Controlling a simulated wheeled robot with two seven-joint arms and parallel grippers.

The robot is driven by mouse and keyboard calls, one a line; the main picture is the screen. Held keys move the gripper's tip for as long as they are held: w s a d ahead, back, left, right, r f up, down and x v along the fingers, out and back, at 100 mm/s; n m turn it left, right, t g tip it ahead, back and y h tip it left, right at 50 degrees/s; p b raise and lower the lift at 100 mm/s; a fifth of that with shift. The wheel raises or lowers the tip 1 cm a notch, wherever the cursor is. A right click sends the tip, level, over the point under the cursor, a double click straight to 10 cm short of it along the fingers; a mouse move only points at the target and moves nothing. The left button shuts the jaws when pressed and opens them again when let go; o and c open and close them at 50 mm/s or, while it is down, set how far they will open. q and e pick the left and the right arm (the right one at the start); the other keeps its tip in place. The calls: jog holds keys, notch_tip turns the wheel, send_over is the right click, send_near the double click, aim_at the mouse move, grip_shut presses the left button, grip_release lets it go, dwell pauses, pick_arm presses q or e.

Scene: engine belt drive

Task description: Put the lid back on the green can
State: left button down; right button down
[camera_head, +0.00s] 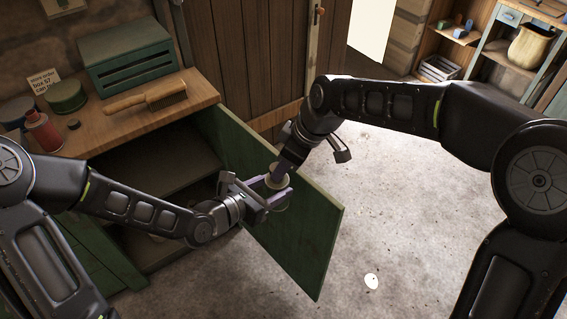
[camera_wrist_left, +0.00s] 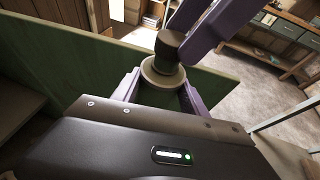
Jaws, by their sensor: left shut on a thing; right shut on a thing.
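My left gripper (camera_head: 268,188) is shut on a pale, round-topped can (camera_head: 278,180) in front of the open green door. In the left wrist view the can (camera_wrist_left: 162,72) shows a cream rim between the purple fingers (camera_wrist_left: 160,98); dark green shows below it, but I cannot tell whether that is the can's body or the door. My right gripper (camera_head: 287,160) reaches in from above. In the wrist view it is shut on a dark round lid (camera_wrist_left: 168,45), just over the middle of the can's top. I cannot tell whether lid and can touch.
The green cabinet door (camera_head: 300,235) hangs open beside and behind the can. The floor at right is mostly clear.

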jog(key=shift+f, duration=0.55)
dwell(0.5)
